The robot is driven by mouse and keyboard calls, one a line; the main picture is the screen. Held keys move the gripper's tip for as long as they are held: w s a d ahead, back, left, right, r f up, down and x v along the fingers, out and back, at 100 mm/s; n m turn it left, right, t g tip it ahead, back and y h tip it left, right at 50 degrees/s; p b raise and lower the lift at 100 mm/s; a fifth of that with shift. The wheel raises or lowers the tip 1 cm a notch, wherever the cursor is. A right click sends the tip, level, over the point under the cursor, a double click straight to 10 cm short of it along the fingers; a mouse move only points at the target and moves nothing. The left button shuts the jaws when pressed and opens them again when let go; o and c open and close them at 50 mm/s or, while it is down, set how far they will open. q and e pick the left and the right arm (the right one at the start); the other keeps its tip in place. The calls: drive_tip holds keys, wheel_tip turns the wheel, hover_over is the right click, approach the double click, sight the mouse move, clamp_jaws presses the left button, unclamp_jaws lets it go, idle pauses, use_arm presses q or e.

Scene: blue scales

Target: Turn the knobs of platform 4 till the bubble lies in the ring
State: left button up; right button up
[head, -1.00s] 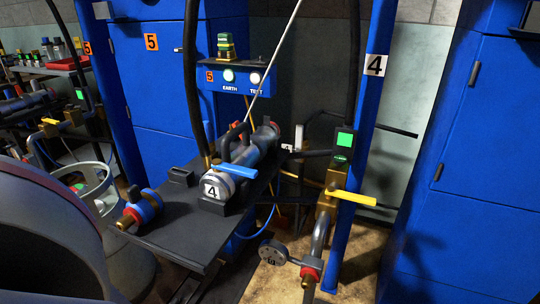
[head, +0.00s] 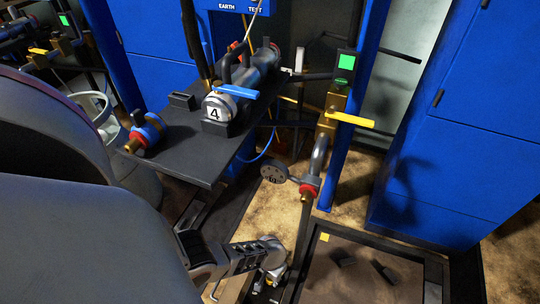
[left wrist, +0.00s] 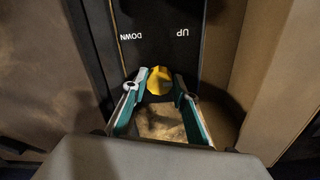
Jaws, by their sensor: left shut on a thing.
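A yellow knob (left wrist: 158,80) sits on a dark panel (left wrist: 160,40) lettered DOWN and UP in the left wrist view. The fingers of my left gripper (head: 268,282) are on both sides of this knob and shut on it. In the head view the gripper is low in the middle, beside the dark frame (head: 437,280) of a low brown platform. A yellow patch (head: 324,238) is at that platform's far left corner. I see no bubble or ring clearly in either view. My right gripper is not in view.
A black bench (head: 185,160) carries a grey cylinder (head: 262,66) labelled 4, above and left of my gripper. Blue cabinets (head: 465,150) stand at the right.

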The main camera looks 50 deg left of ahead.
use_arm(q)
drive_tip(key=shift+m, duration=0.8)
drive_tip(key=o, duration=1.1)
wheel_tip(320, 180, up, 12)
idle(0.4)
idle(0.5)
